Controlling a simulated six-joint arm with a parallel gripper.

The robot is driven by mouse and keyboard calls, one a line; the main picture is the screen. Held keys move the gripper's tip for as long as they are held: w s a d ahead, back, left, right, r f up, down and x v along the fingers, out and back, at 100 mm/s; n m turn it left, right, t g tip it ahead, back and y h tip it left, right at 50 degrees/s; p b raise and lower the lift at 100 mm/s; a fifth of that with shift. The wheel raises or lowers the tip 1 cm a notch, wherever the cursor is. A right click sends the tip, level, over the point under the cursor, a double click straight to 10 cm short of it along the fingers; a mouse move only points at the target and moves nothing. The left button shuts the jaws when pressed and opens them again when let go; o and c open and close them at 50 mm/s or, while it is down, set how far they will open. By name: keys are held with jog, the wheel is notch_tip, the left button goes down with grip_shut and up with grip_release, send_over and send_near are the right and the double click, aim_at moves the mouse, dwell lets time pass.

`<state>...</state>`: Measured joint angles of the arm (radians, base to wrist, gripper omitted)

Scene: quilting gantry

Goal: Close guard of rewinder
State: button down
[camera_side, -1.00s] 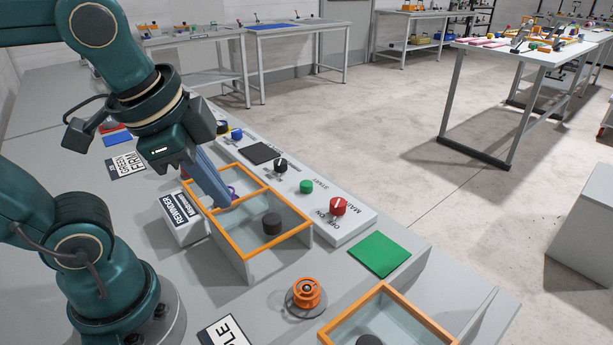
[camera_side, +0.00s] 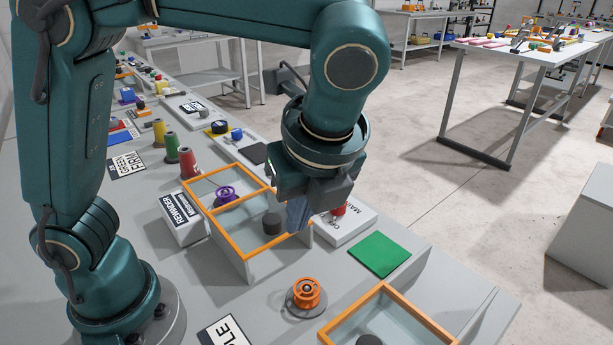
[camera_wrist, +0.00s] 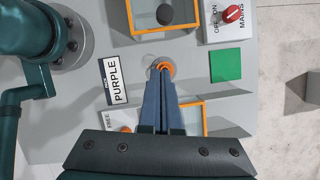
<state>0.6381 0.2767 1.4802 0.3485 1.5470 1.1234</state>
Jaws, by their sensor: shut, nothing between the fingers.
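The rewinder is the orange-rimmed box (camera_side: 250,254) beside a white block marked REWINDER (camera_side: 183,218). Its orange frame has a crossbar and pale see-through panels. A purple spool (camera_side: 226,195) shows in the left section, and a black knob (camera_side: 271,223) stands in the right section. I cannot tell for certain whether the guard is fully across. My gripper (camera_side: 297,222) is shut and empty, pointing down, in front of the box's right end in the side view. In the wrist view my shut fingertips (camera_wrist: 161,76) overlap an orange spool (camera_wrist: 163,66); the black knob (camera_wrist: 165,14) is beyond them.
The orange spool (camera_side: 307,294) stands on the bench in front of the rewinder. A second orange-rimmed box (camera_side: 420,323) is at the lower right. A green pad (camera_side: 378,254) and a red MAINS knob (camera_side: 339,209) lie right of the rewinder. Thread cones (camera_side: 188,162) stand behind it.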

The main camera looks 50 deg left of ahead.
aim_at(235, 202)
jog(key=shift+w+a+f, duration=0.25)
jog(key=shift+a+f, duration=0.95)
jog(key=shift+f, duration=0.2)
jog(key=shift+w+a+f, duration=0.3)
jog(key=shift+a+f, duration=0.95)
jog(key=shift+f, duration=0.2)
jog(key=shift+w+a+f, duration=0.25)
jog(key=shift+a+f, duration=0.95)
jog(key=shift+f, duration=0.2)
jog(key=shift+a, duration=0.1)
jog(key=shift+a, duration=0.4)
jog(key=a, duration=1.3)
jog(key=shift+a, duration=0.4)
